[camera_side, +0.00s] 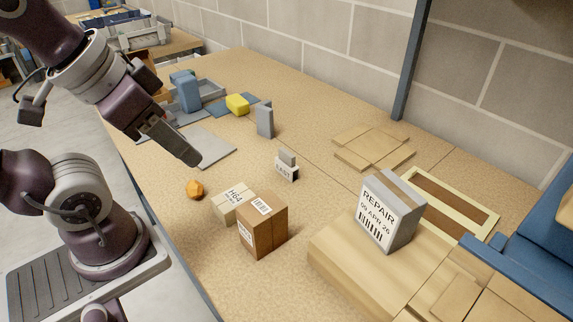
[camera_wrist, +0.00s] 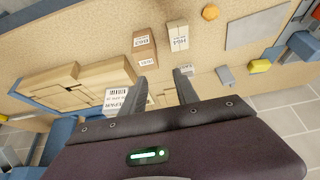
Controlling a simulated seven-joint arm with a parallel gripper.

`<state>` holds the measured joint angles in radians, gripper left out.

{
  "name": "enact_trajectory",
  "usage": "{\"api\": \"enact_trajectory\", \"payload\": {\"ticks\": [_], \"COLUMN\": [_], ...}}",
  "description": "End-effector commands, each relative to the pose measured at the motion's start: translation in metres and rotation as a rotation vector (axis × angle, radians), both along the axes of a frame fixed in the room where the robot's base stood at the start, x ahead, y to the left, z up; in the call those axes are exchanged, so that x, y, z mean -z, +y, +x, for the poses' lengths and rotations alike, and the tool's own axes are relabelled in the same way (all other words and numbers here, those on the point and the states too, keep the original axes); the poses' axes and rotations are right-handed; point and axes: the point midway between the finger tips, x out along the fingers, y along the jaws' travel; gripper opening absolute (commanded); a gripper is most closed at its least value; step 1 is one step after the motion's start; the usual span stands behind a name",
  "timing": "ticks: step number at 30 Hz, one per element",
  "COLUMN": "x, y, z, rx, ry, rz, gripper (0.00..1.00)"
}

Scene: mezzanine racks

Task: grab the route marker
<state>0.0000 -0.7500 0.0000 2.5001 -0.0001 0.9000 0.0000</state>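The likeliest route marker is a small white block with dark lettering and a grey piece on top (camera_side: 287,167), standing near the middle of the bench in the side view. I cannot read its lettering for certain.
An orange lump (camera_side: 195,189), an H64 carton (camera_side: 232,206) and a brown carton (camera_side: 263,226) stand in front. A grey upright block (camera_side: 265,119) and yellow block (camera_side: 238,104) are behind. The REPAIR box (camera_side: 390,212) sits right, on a long tan carton (camera_side: 345,262). A grey plate (camera_side: 212,148) lies flat.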

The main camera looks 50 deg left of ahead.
Motion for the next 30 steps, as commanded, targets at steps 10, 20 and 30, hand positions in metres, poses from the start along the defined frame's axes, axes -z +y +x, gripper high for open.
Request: {"api": "enact_trajectory", "payload": {"ticks": [10, 20, 30], "x": [0.0, 0.016, 0.127], "y": [0.0, 0.044, 0.092], "z": [0.0, 0.088, 0.234], "rx": [0.0, 0.382, 0.99], "ry": [0.0, 0.392, 1.053], "rz": [0.0, 0.372, 1.044], "gripper": [0.48, 0.48, 0.48]}}
